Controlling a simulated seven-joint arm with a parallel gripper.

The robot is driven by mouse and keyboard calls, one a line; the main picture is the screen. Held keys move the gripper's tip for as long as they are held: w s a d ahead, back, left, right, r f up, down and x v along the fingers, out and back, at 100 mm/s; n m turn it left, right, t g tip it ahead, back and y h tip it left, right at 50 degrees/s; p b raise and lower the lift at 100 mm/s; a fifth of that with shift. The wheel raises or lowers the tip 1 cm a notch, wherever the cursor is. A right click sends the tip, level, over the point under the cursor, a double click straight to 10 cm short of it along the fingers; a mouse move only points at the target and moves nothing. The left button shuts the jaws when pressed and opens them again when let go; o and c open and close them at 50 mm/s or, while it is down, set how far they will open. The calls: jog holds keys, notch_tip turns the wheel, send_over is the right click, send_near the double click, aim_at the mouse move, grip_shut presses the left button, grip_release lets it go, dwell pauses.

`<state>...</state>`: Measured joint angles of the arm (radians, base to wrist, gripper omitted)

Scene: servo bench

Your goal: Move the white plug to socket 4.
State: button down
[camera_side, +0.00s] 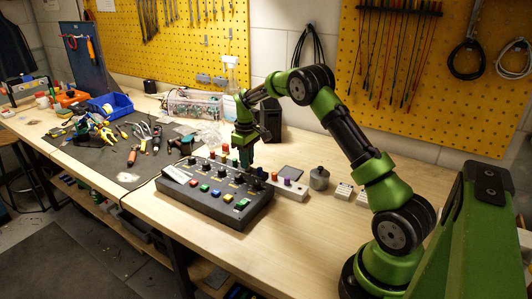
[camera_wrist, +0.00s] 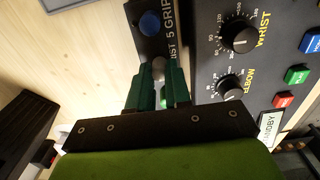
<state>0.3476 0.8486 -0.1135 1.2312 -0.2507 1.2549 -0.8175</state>
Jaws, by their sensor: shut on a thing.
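My gripper (camera_wrist: 158,82) has its green fingers shut on a pale, round-topped white plug (camera_wrist: 159,65) in the wrist view. The plug is over or in the dark socket strip (camera_wrist: 160,48); I cannot tell whether it is seated. A blue plug (camera_wrist: 149,22) stands farther along the strip, by the label "5 GRIP". The socket 4 label is hidden or cut off by my fingers. In the side view my gripper (camera_side: 246,162) points down behind the black console, and the white plug cannot be made out there.
The black control console (camera_side: 215,207) with knobs and coloured buttons stands right beside the strip. Bare wood lies in front.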

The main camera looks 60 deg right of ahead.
jog(key=shift+f, duration=0.1)
dwell(0.8)
jog(key=c, duration=1)
grip_release()
jog(key=shift+r, duration=3.5)
